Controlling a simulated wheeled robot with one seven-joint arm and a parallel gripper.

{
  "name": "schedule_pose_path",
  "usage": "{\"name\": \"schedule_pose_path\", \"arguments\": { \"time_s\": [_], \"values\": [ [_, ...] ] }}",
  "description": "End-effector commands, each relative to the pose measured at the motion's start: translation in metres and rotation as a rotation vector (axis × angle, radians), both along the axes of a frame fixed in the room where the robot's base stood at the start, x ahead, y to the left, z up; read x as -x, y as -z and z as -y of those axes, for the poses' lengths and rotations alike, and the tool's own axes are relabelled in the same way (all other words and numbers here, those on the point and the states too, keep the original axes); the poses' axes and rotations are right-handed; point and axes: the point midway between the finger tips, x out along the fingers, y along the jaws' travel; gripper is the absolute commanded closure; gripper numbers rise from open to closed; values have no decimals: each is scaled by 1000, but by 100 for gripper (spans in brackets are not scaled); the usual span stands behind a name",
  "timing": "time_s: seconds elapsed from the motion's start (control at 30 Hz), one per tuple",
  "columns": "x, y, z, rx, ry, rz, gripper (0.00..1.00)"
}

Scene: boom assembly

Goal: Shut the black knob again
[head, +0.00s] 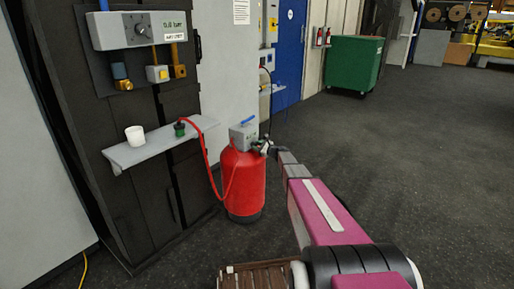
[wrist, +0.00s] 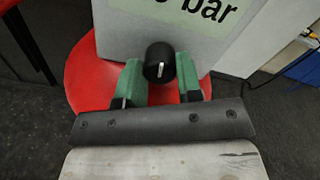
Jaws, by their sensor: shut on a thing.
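The black knob (wrist: 158,57) sticks out of a grey box (wrist: 120,30) in the wrist view. A pale mark on the knob runs nearly up and down in the picture. My gripper (wrist: 160,76) has its two green fingers on either side of the knob, shut on it. In the head view my gripper (head: 268,149) reaches the grey box (head: 243,133) on top of the red cylinder (head: 245,185). The knob itself is too small or hidden to make out there. A label ending in "bar" (wrist: 212,12) is on the box.
A red hose (head: 207,160) runs from the cylinder to a green-capped fitting on a grey shelf (head: 160,145), where a white cup (head: 135,136) stands. A grey panel (head: 140,29) hangs above. A green bin (head: 354,64) stands far back. Floor to the right is clear.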

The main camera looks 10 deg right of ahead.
Motion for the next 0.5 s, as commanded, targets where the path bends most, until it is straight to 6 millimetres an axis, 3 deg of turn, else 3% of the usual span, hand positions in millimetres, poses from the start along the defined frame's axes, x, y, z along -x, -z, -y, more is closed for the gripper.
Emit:
{"name": "schedule_pose_path", "arguments": {
  "time_s": [0.5],
  "values": [
    [1, 0, 0, 348, 0, 346, 91]
  ]
}}
